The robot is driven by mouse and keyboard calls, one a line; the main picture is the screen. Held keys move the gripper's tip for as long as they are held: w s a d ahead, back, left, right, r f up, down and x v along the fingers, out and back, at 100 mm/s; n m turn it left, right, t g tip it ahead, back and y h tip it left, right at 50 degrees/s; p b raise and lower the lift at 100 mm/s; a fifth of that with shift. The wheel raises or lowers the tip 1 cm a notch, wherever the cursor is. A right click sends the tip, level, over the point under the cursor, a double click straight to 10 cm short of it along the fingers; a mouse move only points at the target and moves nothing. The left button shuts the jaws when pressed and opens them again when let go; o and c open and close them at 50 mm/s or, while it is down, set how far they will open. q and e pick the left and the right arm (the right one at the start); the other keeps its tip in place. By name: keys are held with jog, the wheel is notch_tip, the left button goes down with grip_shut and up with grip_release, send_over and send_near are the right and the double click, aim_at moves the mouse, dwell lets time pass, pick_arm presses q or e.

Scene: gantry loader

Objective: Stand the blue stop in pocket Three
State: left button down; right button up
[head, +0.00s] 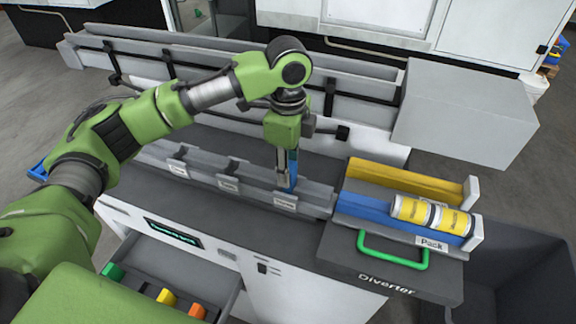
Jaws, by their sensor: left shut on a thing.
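My left gripper (287,183) points straight down over the grey rail on the machine top. It is shut on the blue stop (293,168), a narrow upright blue piece partly hidden by the fingers. The stop's lower end is at the rail (318,197), just behind the rightmost of three white labels (285,201). That label's text is too small to read surely. I cannot tell whether the stop is seated in the pocket or just above it. The other two labels (228,184) are further left along the rail. My right gripper is not in view.
An open drawer (150,255) at front left holds green, yellow and orange blocks.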

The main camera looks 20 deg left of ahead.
pick_arm(q)
jog(key=c, duration=1.5)
grip_release()
jog(key=shift+o, duration=0.2)
notch_tip(320, 180, up, 12)
jog(key=shift+r, duration=0.15)
notch_tip(320, 180, up, 8)
dwell(0.6)
